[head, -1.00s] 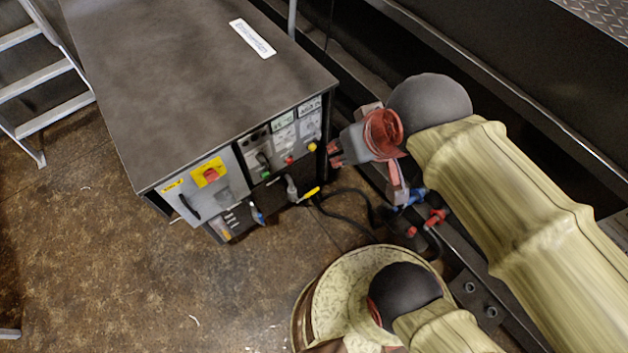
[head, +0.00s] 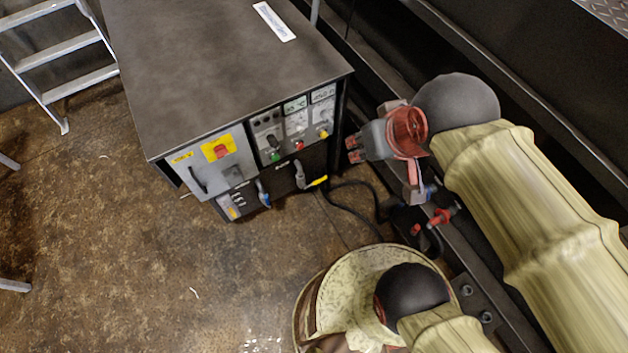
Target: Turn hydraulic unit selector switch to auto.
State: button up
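The hydraulic unit is a dark cabinet (head: 225,70) with a control panel (head: 290,128) on its front. The panel carries gauges, labels, small dark knobs and green, red and yellow buttons. The selector switch cannot be told apart from the small knobs at this size. A red rotary switch on a yellow plate (head: 217,147) sits on the grey door to the left. My gripper (head: 354,149) is just right of the panel, apart from the cabinet, with its red-tipped fingers pointing left toward it. The fingertips look close together; whether they touch is unclear. Nothing shows between them.
Cables and a yellow-sleeved plug (head: 317,181) hang below the panel, with hoses and red and blue fittings (head: 443,215) right of it. A dark rail structure (head: 480,60) runs behind my arm. A metal stepladder (head: 80,83) stands at left.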

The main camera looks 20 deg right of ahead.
aim_at(271, 139)
jog(key=k+j+u, duration=0.1)
jog(key=j+u, duration=0.85)
jog(key=k+j, duration=0.05)
